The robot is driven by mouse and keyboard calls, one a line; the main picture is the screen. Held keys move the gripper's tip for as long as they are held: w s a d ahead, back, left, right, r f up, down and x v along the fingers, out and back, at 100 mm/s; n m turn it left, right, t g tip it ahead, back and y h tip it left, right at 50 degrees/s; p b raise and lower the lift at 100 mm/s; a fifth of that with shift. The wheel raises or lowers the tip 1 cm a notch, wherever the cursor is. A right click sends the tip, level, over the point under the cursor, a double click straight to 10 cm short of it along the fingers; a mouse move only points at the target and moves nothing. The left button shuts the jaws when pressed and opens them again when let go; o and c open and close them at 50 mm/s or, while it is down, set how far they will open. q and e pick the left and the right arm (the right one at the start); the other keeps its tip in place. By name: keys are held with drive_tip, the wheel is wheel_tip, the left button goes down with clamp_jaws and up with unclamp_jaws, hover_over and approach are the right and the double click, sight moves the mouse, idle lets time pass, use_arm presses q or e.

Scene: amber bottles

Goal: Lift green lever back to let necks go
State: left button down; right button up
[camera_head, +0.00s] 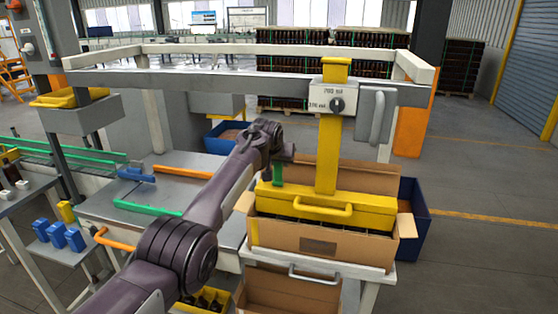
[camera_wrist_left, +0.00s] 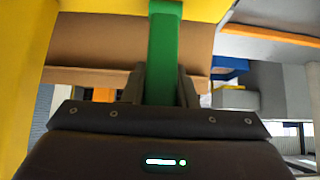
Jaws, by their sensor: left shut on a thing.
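The green lever (camera_head: 278,174) sits at the left end of the yellow gripping head (camera_head: 297,202). My left gripper (camera_head: 284,157) is at the lever's upper part, at the end of my arm coming in from the lower left. In the left wrist view the green lever (camera_wrist_left: 163,55) stands between the two dark fingers of my left gripper (camera_wrist_left: 161,88), which are shut on it. The yellow head hangs on a yellow post and sits in the open cardboard box (camera_head: 320,243). The bottle necks under the head are hidden. My right gripper is not in view.
The box stands on a light table (camera_head: 370,275), with a blue bin (camera_head: 413,218) at its right. A dial panel (camera_head: 333,100) is on the overhead beam. A green rail (camera_head: 147,208) and an orange bar (camera_head: 182,172) lie on the left work table.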

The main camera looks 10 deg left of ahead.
use_arm(q)
drive_tip(key=shift+f, duration=0.3)
drive_tip(key=c, duration=1.5)
unclamp_jaws()
drive_tip(key=o, duration=0.3)
drive_tip(key=shift+w, duration=0.2)
drive_tip(key=shift+o, duration=0.2)
drive_tip(key=shift+s+r, duration=0.15)
drive_tip(key=shift+r, duration=0.05)
drive_tip(key=shift+b+v, duration=0.95)
drive_tip(key=shift+v, duration=0.05)
drive_tip(key=b+v, duration=0.2)
drive_tip(key=v, duration=0.3)
drive_tip(key=shift+s+r, duration=0.1)
drive_tip(key=shift+r, duration=0.05)
